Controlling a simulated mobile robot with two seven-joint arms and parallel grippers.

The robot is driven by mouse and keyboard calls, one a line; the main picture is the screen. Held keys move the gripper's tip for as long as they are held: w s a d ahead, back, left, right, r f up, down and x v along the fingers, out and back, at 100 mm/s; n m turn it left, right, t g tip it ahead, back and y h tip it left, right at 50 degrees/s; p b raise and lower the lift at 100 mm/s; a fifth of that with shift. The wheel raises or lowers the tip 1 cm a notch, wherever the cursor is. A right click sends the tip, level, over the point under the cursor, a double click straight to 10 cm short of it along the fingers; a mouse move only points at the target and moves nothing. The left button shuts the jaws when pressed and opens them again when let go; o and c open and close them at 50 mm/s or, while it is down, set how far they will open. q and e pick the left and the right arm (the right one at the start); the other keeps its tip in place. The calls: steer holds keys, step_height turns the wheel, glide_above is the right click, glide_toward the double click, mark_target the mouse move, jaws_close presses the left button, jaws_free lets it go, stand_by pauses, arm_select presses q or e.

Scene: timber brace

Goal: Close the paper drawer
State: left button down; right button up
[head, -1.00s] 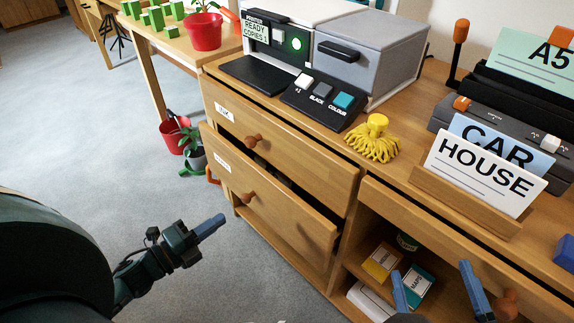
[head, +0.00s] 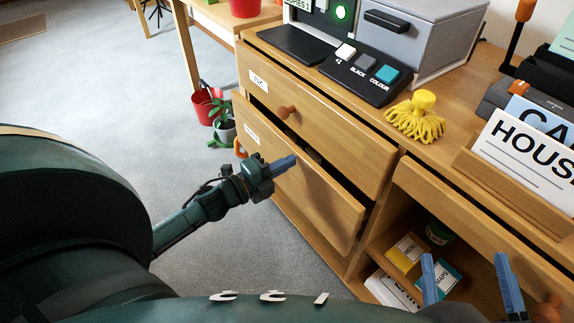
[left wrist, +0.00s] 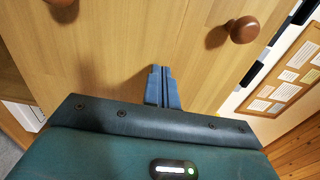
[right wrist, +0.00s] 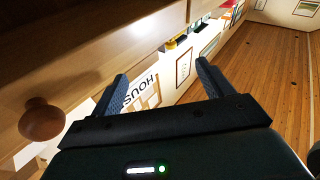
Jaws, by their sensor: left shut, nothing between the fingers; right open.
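The lower drawer (head: 325,203) of the desk stands pulled out, with a dark gap above its front. Its small label is too blurred to read for sure, and its knob is hidden behind my left gripper in the head view. The upper drawer (head: 335,122), labelled INK, has a round knob (head: 287,112). My left gripper (head: 290,161) is shut and empty, its fingertips at the lower drawer's front; I cannot tell whether they touch. The left wrist view shows the shut fingers (left wrist: 161,72) against wood. My right gripper (head: 468,262) is open and empty before the right-hand part of the desk.
A yellow mop-like thing (head: 416,117), a printer control panel (head: 362,72) and a card holder (head: 510,170) stand on the desk top. An open shelf below holds boxes (head: 407,250). Plant pots (head: 225,130) stand on the floor at the left.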

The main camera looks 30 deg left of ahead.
mark_target(298, 157)
arm_select(q)
steer(key=shift+w+d, duration=0.1)
steer(key=shift+w, duration=0.2)
steer(key=x, duration=0.4)
steer(key=shift+w+r, duration=0.15)
stand_by(0.3)
